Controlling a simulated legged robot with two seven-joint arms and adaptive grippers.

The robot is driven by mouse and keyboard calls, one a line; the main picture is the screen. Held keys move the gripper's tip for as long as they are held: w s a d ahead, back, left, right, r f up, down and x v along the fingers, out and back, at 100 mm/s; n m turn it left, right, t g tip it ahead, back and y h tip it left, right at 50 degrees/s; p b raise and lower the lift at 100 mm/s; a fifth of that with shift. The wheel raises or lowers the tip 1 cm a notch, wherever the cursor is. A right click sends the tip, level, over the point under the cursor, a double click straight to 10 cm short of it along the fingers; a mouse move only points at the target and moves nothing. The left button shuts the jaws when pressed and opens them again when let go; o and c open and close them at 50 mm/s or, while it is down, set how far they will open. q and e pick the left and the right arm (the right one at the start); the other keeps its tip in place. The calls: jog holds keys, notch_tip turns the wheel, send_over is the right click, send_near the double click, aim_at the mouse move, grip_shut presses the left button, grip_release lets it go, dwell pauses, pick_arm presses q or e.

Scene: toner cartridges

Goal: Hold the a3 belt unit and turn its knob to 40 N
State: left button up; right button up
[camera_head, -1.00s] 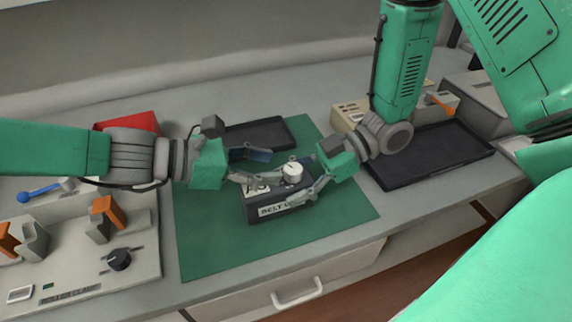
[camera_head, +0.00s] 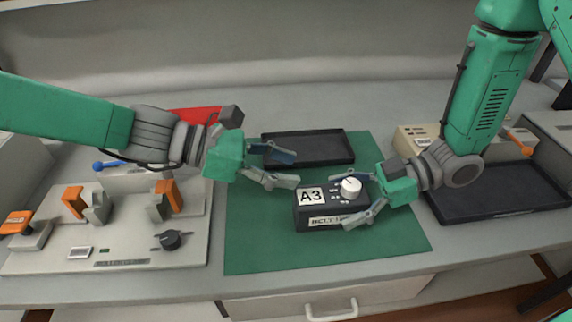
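The A3 belt unit (camera_head: 316,214) is a dark box on the green mat, with an "A3" label on top and a "BELT" label, partly covered, on its front. Its white knob (camera_head: 351,187) sits on the top right, with small marks beside it too small to read. My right gripper (camera_head: 347,201) comes from the right, one finger behind the unit and one along its front, and appears closed on its right end. My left gripper (camera_head: 285,168) is open and empty, up and left of the unit, apart from it.
A black tray (camera_head: 308,148) lies behind on the mat (camera_head: 270,250). A panel with orange clamps and a dark knob (camera_head: 171,240) stands left, a red container (camera_head: 195,114) behind it. A larger black tray (camera_head: 490,195) and a beige device (camera_head: 415,140) are right.

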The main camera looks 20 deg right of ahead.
jog(key=v, duration=1.1)
jog(key=shift+d, duration=0.45)
jog(key=shift+s+d+r, duration=0.1)
jog(key=shift+s, duration=0.1)
